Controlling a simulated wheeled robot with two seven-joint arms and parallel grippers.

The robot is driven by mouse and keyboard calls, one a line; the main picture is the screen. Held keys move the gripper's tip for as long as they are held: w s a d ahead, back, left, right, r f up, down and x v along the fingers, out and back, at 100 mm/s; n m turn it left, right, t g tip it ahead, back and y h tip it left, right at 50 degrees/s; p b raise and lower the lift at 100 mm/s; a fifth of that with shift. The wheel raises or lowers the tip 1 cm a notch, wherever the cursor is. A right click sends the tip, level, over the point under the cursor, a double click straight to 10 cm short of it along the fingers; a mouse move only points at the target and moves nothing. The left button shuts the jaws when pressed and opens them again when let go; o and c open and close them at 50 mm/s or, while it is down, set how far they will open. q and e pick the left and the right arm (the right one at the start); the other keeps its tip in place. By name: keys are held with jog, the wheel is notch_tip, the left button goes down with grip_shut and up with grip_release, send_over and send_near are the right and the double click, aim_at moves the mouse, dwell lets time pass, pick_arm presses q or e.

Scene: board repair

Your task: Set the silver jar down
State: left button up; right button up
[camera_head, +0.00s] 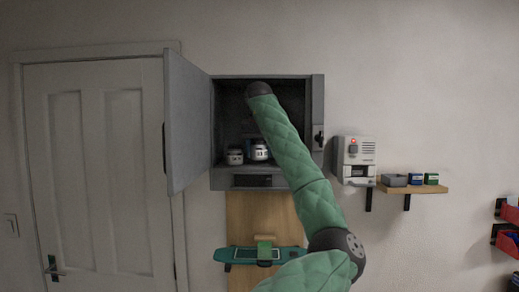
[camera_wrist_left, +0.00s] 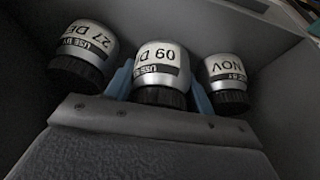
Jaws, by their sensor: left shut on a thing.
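The silver jar (camera_wrist_left: 160,68), with a black end and a label reading "09 D", is in the middle of the left wrist view. My left gripper (camera_wrist_left: 160,88) is shut on it, with a blue finger on each side. In the head view the jar (camera_head: 259,150) is inside the open grey cabinet (camera_head: 318,100), low down near the shelf. I cannot tell whether it touches the shelf. My left arm reaches into the cabinet and hides part of the inside. My right gripper is not in view.
Similar jars stand on both sides, one labelled "27 DE" (camera_wrist_left: 84,50) and one "NOV" (camera_wrist_left: 226,82). The cabinet door (camera_head: 188,125) stands open to the left. A grey device (camera_head: 355,155) and a small wooden shelf (camera_head: 425,189) are to the right.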

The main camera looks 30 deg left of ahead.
aim_at(260, 162)
pick_arm(q)
jog(key=shift+w+a, duration=0.2)
jog(key=shift+w, duration=0.1)
jog(key=shift+w+a+p, duration=0.25)
jog(key=shift+w+p, duration=0.25)
jog(key=shift+w, duration=0.15)
jog(key=shift+w+a+p, duration=0.55)
jog(key=shift+w, duration=0.2)
jog(key=shift+w+a, duration=0.2)
jog(key=shift+f+p, duration=0.65)
jog(key=shift+p, duration=0.05)
jog(key=shift+d+f, duration=0.15)
jog(key=shift+f, duration=0.05)
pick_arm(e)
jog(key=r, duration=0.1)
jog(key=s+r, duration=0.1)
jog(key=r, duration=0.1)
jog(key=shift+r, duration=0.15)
pick_arm(q)
jog(key=shift+f, duration=0.1)
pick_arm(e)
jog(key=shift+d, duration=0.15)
